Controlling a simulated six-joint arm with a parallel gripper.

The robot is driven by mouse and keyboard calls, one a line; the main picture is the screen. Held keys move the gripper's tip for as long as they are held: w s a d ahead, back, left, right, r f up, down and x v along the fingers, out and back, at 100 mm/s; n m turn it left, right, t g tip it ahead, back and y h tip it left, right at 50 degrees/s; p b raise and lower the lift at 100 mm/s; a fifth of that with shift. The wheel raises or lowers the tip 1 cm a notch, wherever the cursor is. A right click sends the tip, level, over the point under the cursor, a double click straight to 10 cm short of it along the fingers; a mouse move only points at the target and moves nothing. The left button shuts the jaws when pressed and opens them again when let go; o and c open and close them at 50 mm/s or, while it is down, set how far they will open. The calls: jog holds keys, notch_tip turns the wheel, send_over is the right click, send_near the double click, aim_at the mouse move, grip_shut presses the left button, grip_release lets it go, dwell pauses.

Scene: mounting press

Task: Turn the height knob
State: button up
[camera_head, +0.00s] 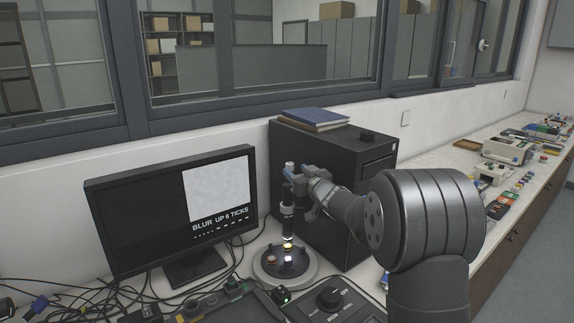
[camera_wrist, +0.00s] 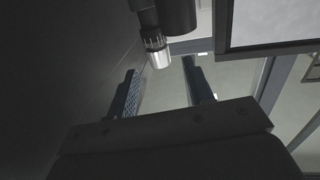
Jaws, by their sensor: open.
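A dark upright scope (camera_head: 287,222) stands over a round pale base with a lit spot in the head view. My gripper (camera_head: 300,182) is at the scope's upper part, coming from the right. In the wrist view, a small ribbed knob with a bright silver end (camera_wrist: 156,50) sticks out from a dark cylinder. My open gripper (camera_wrist: 160,72) has one finger on each side of the knob's line, with the silver end near the fingertips. I see no finger touching it.
A black cabinet (camera_head: 335,170) with blue and brown books on top stands right behind the scope. A control panel (camera_head: 335,302) with a dial lies in front. Cables tangle at the lower left. The bench at the right holds several small items.

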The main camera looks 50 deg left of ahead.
aim_at(287, 164)
jog(key=a, duration=0.5)
jog(key=w+a, duration=0.1)
jog(key=a, duration=0.1)
jog(key=shift+w+a, duration=0.1)
jog(key=shift+a, duration=0.05)
jog(key=c, duration=1)
